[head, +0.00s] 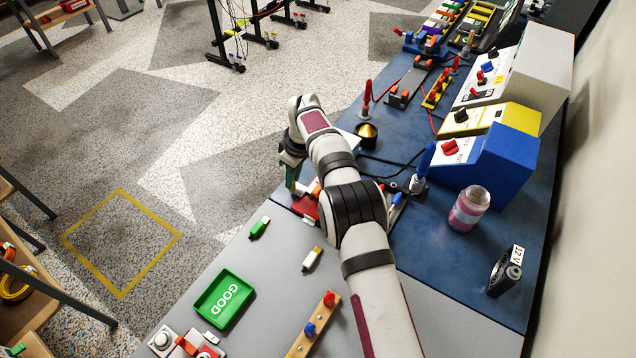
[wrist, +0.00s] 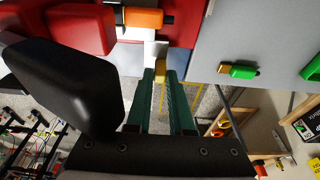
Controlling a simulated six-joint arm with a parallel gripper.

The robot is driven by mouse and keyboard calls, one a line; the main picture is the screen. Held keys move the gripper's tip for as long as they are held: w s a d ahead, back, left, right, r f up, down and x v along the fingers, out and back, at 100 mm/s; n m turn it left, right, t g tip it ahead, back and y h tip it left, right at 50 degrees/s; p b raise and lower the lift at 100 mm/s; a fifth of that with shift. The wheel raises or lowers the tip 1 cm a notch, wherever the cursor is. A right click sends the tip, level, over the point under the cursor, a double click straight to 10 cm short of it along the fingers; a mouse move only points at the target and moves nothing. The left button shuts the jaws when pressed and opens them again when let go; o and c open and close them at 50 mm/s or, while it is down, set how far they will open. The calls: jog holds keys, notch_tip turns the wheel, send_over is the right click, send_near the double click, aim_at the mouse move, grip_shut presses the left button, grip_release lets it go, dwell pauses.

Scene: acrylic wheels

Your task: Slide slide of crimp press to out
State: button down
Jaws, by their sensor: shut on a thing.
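The red crimp press (head: 306,206) sits at the front edge of the bench, partly hidden behind my arm in the head view. In the wrist view its red body (wrist: 90,30) fills the upper left, with an orange part (wrist: 143,18) on top. A pale slide (wrist: 156,48) comes out of the press toward my gripper and ends in a yellow tip (wrist: 160,73). My gripper (wrist: 161,80) has its green fingers shut on the yellow tip, one on each side. In the head view the fingers (head: 292,180) hang at the bench edge.
A green USB-stick-like piece (head: 260,227) and a yellow-and-white one (head: 311,259) lie on the grey bench. A green GOOD tray (head: 201,303) stands nearer. A pink bottle (head: 469,208) and a blue box (head: 500,165) stand to the right. Open floor lies left of the bench.

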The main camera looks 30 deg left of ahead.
jog(key=shift+s, duration=1.45)
jog(key=shift+s+a, duration=0.1)
jog(key=shift+s, duration=1.1)
jog(key=c, duration=0.6)
grip_release()
jog(key=shift+o, duration=0.2)
notch_tip(320, 180, up, 6)
